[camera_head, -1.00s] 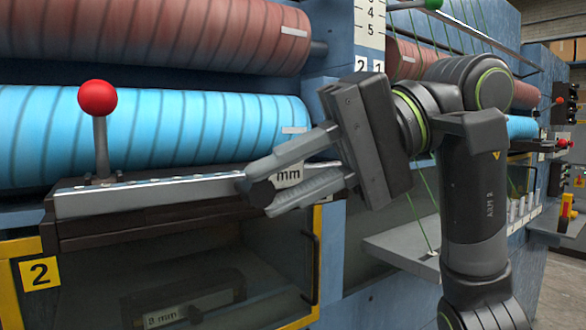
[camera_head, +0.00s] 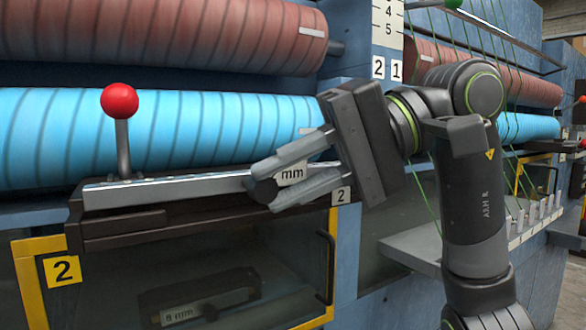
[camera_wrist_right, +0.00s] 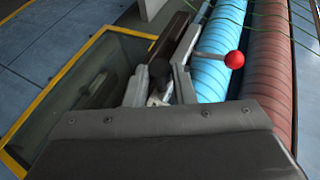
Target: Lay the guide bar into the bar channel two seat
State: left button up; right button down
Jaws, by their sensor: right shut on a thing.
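The guide bar shows its "mm" label (camera_head: 292,173) and a round black knob between the fingers of my right gripper (camera_head: 263,188). The gripper is shut on it, and its fingers hide much of the bar. In the right wrist view the knob (camera_wrist_right: 160,69) sits between the fingertips. The dark channel two (camera_head: 120,232) runs along the front of the machine, with a silver strip (camera_head: 150,191) on top. The held bar is at the right part of this channel. I cannot tell whether it touches or lies inside. My left gripper is not in view.
A red-balled lever (camera_head: 120,101) stands behind the channel's left part. A blue roller (camera_head: 60,135) lies close behind, a red roller above. A grey shelf (camera_head: 410,247) is at right.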

jog(key=shift+f+b, duration=1)
jog(key=shift+f, duration=0.05)
dwell(0.5)
jog(key=c, duration=1.1)
grip_release()
jog(key=shift+c, duration=0.2)
jog(key=b+v, duration=0.2)
jog(key=v, duration=1.5)
jog(key=shift+d+r, duration=0.15)
jog(key=shift+d, duration=0.05)
